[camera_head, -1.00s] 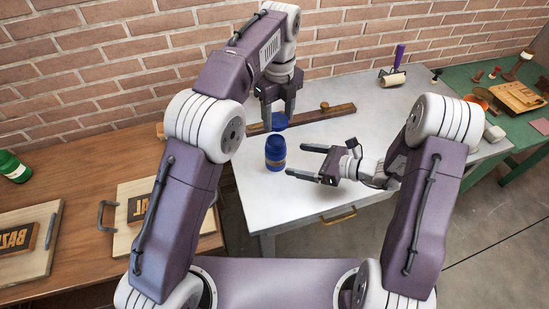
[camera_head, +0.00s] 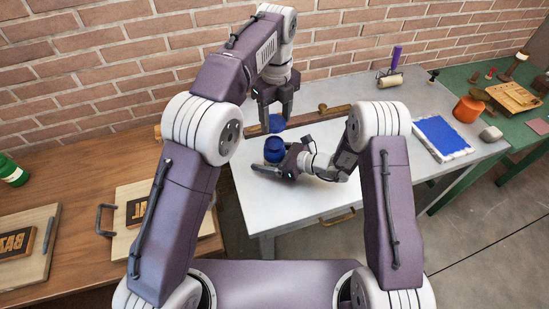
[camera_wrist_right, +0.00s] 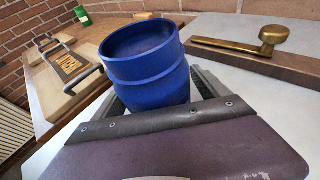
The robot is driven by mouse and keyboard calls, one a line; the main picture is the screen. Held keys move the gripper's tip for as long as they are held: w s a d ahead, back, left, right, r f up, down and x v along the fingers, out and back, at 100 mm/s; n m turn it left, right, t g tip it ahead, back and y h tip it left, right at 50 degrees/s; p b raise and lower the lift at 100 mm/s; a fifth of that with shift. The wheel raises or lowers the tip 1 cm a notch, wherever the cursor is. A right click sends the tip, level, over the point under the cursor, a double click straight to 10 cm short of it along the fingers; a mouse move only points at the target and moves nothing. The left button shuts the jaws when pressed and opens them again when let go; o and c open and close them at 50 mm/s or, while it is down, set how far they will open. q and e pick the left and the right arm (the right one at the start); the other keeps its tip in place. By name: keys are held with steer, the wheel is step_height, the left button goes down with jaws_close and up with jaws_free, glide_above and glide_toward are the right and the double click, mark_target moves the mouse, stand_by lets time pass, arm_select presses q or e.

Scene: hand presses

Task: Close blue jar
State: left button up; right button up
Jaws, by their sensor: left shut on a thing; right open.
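The blue jar (camera_head: 274,152) stands upright on the white table (camera_head: 295,205). In the right wrist view the jar (camera_wrist_right: 148,80) shows a rim and a dark, recessed top with no lid on it. My right gripper (camera_head: 271,162) is open and low at the jar, which stands between its fingers; one finger is partly hidden behind the jar. My left gripper (camera_head: 275,112) points down and is shut on the blue lid (camera_head: 277,125), held behind and above the jar, apart from it.
A wooden bar with a brass knob (camera_head: 323,108) lies behind the jar and also shows in the right wrist view (camera_wrist_right: 255,56). A roller (camera_head: 391,79), a blue inked slab (camera_head: 441,136) and an orange pot (camera_head: 467,109) are to the right. The table's front is clear.

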jaws_close()
arm_select(q)
glide_above(276, 145)
steer(key=shift+s+f, duration=0.1)
steer(key=shift+f, duration=2.4)
steer(key=shift+f, duration=0.9)
steer(key=shift+f, duration=0.55)
